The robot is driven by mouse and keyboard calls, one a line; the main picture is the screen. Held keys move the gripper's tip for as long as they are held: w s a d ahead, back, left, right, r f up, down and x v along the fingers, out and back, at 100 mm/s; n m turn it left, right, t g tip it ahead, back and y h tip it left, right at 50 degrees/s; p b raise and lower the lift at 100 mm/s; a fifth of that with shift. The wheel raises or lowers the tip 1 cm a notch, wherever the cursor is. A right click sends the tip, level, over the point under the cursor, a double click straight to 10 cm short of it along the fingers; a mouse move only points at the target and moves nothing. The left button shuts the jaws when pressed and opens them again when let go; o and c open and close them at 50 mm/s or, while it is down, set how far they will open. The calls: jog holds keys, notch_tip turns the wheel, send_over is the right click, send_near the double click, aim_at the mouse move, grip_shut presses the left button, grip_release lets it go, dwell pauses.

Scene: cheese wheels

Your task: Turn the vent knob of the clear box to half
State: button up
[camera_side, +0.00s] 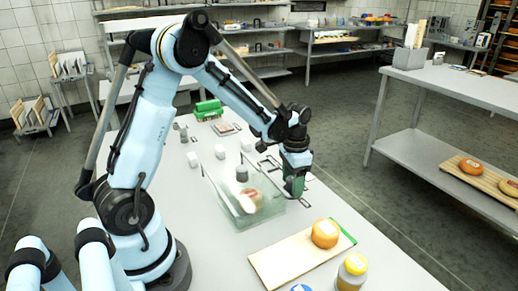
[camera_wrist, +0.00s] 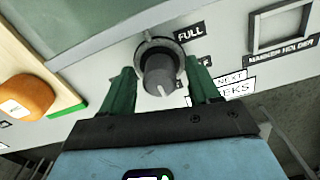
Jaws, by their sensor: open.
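The clear box (camera_side: 270,212) stands on the bench in the side view, with my gripper (camera_side: 294,186) at its right side. In the wrist view the dark grey vent knob (camera_wrist: 158,73) sits on a round dial on a pale panel. My gripper (camera_wrist: 160,69) is open, with one green finger on each side of the knob. Whether the fingers touch it is unclear. A white line marks the knob's lower face. The FULL label (camera_wrist: 188,35) is at the dial's upper right. Another label below it is partly hidden by the right finger.
White blocks (camera_side: 220,152) and a green object (camera_side: 208,109) are farther back. A marker holder frame (camera_wrist: 281,28) is right of the knob.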

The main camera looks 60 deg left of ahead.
jog(key=c, duration=1)
jog(key=shift+c, duration=0.2)
jog(key=shift+n, duration=0.3)
jog(key=n, duration=1.1)
jog(key=o, duration=1)
jog(key=shift+o, duration=0.2)
jog(key=shift+r, duration=0.1)
